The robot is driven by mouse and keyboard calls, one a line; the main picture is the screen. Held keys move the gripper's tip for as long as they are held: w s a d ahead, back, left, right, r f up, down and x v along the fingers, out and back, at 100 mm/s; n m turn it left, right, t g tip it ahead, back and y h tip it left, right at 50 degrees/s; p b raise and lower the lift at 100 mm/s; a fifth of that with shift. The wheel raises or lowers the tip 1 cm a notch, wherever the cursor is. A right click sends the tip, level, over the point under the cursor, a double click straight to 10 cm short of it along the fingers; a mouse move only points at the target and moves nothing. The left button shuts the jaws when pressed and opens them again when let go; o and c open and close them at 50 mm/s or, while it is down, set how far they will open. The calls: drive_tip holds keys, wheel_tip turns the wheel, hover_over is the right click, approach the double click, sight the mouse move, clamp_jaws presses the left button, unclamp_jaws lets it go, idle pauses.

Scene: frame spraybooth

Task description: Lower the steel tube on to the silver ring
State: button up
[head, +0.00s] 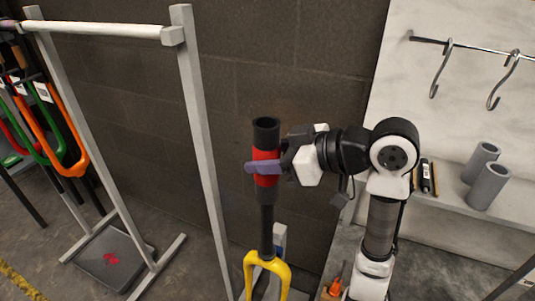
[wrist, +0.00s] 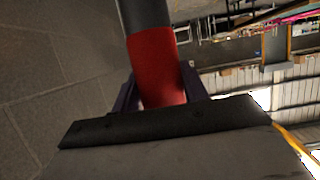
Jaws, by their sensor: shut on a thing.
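The tube in my gripper is dark, with a wide red band, and I take it for the steel tube (head: 266,133). It stands about upright with an open upper end. My gripper (head: 264,168) is shut on its red band, which also shows between the fingers in the wrist view (wrist: 157,72). Below the tube, in line with it, a thinner dark stem (head: 267,232) rises from a yellow fork (head: 267,262). The tube's lower end meets the stem in the picture; I cannot tell how far it is around it. I cannot make out the silver ring.
A grey frame stand (head: 205,140) is just left of the fork. Orange and green forks (head: 68,130) hang at far left. On the right, two grey cylinders (head: 487,187) stand on a ledge below metal hooks (head: 442,68). A dark block wall is behind.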

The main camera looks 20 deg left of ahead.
drive_tip(key=shift+f+b, duration=0.6)
drive_tip(key=shift+f, duration=0.3)
drive_tip(key=b, duration=0.5)
hover_over(267, 223)
drive_tip(key=w, duration=0.1)
drive_tip(key=shift+w+a+f, duration=0.1)
drive_tip(key=shift+f, duration=1.4)
drive_tip(key=shift+w+a+f, duration=0.1)
drive_tip(key=shift+f, duration=1.4)
drive_tip(key=shift+f, duration=0.15)
drive_tip(key=shift+f+b, duration=2.15)
drive_tip(key=shift+f, duration=0.7)
drive_tip(key=shift+f, duration=0.1)
drive_tip(key=shift+f+b, duration=1.85)
drive_tip(key=shift+f, duration=0.4)
